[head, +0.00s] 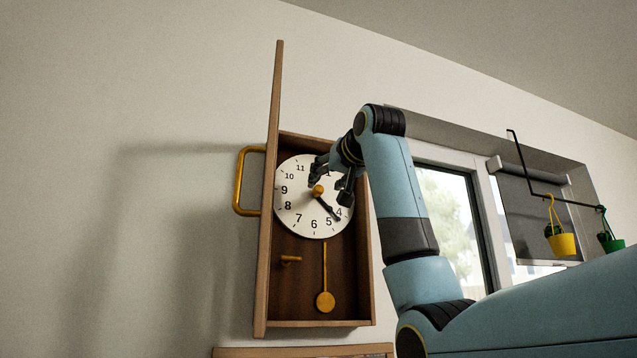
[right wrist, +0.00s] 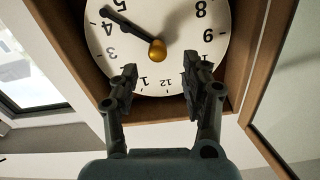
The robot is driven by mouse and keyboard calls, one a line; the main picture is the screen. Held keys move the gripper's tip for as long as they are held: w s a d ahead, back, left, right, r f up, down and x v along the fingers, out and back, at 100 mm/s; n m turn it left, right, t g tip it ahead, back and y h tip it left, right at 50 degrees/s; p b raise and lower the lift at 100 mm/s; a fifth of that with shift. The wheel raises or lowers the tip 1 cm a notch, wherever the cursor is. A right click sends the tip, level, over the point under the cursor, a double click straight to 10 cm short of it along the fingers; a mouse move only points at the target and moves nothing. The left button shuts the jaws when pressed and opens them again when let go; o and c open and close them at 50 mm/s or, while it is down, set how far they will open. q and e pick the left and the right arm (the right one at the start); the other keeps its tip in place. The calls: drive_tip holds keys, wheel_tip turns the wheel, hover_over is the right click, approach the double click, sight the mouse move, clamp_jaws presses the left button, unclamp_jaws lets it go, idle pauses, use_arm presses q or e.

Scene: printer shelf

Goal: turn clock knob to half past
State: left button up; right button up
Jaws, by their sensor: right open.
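A wooden wall clock (head: 273,240) hangs with its door swung open to the left. Its round white dial (head: 297,222) has a gold knob (head: 318,190) at the centre. The dark hand or hands (head: 329,210) point between 4 and 5; I cannot tell whether two overlap. My right gripper (head: 331,187) is open in front of the dial's upper right. In the right wrist view the dial (right wrist: 206,35) appears upside down, and the gripper's empty fingers (right wrist: 160,70) point toward the knob (right wrist: 157,50), which shows just past their tips. My left gripper is not in view.
The open door (head: 266,240), with a gold handle (head: 239,182), stands left of the dial. A window (head: 447,215) and hanging yellow pot (head: 562,244) are at right.

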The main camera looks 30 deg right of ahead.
sight(320, 189)
drive_tip(key=x, duration=0.1)
drive_tip(key=p+x, duration=0.2)
drive_tip(key=x, duration=0.1)
drive_tip(key=shift+s+d+r, duration=0.1)
drive_tip(key=shift+d+r, duration=0.05)
drive_tip(key=shift+d, duration=0.1)
drive_tip(key=shift+w, duration=0.65)
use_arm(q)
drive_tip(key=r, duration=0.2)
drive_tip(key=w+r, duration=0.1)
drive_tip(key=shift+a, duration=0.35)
use_arm(e)
drive_tip(key=shift+s, duration=0.1)
drive_tip(key=shift+d, duration=0.1)
drive_tip(key=shift+c, duration=1.3)
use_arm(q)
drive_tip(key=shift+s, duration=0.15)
use_arm(e)
clamp_jaws()
